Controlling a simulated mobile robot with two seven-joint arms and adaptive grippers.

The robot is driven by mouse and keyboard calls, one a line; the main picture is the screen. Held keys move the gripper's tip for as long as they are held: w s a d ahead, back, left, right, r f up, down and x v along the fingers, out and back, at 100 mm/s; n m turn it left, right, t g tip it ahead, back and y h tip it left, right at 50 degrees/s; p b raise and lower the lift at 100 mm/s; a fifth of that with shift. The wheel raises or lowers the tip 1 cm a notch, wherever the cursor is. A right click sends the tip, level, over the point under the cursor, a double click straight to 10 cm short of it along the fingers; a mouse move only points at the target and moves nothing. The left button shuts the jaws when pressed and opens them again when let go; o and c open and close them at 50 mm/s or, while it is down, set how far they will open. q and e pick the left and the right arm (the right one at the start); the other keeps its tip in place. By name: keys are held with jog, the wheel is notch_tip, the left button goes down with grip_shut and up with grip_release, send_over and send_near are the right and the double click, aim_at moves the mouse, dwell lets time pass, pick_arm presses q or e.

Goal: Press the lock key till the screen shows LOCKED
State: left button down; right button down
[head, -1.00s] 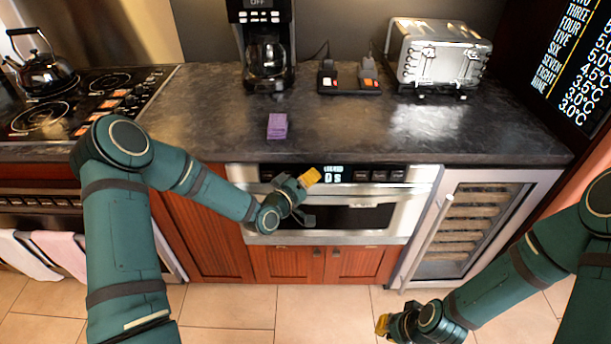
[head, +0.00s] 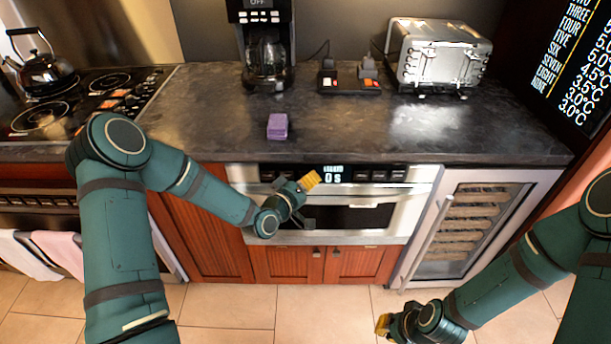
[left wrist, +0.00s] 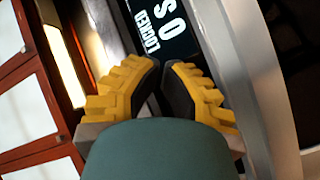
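The microwave drawer (head: 411,197) is a steel unit under the counter. Its dark control strip has a lit screen (head: 333,174) reading "0 S" under a small word. My left gripper (head: 311,179) has yellow fingertips just below and left of the screen. In the left wrist view its fingertips (left wrist: 162,66) are together with nothing between them. I cannot make out which key is the lock key. My right gripper (head: 383,325) is low at the front, away from the drawer; its finger gap is unclear.
The dark counter (head: 350,135) overhangs the control strip. On it stand a purple block (head: 277,126), a coffee maker (head: 266,50) and a toaster (head: 440,55). A wine cooler (head: 470,225) is right of the drawer. The floor in front is clear.

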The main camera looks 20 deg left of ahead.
pick_arm(q)
jog(key=s, duration=0.1)
jog(key=s+d, duration=0.1)
jog(key=s, duration=0.1)
jog(key=s+r, duration=0.1)
jog(key=shift+s+d, duration=0.2)
jog(key=shift+s, duration=0.15)
dwell(0.9)
jog(key=s+d+f+m+g, duration=0.3)
jog(key=s+d+f+g, duration=0.3)
jog(key=f, duration=0.4)
jog(key=s+f+m+g+y, duration=0.1)
jog(key=s+f+g, duration=0.2)
jog(key=s, duration=0.5)
jog(key=s+f+m+g+y, duration=0.1)
jog(key=s+f+g, duration=0.3)
jog(key=s, duration=0.4)
jog(key=shift+a+m+g, duration=0.3)
jog(key=shift+a+g, duration=0.1)
jog(key=shift+a, duration=0.05)
